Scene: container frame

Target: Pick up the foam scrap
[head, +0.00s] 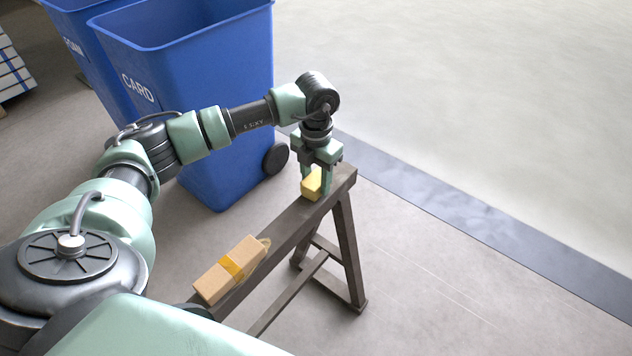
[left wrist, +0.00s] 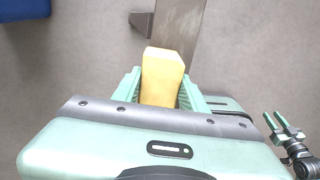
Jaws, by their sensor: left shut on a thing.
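The foam scrap (head: 311,187) is a small yellow block at the far end of a narrow sawhorse (head: 290,222). My left gripper (head: 318,184) points down over that end and is shut on the scrap. In the left wrist view the yellow foam scrap (left wrist: 161,77) sits between the two green fingers of my left gripper (left wrist: 160,88). The sawhorse beam (left wrist: 178,25) runs beyond it. I cannot tell whether the scrap still touches the beam. My right gripper (left wrist: 286,126) shows at the right edge of the left wrist view, its fingers apart.
A cardboard piece with yellow tape (head: 230,270) lies on the nearer part of the beam, with a small tan item at its far end. A blue CARD bin (head: 205,90) and a blue FOAM bin (head: 75,45) stand behind my left arm. The floor at right is clear.

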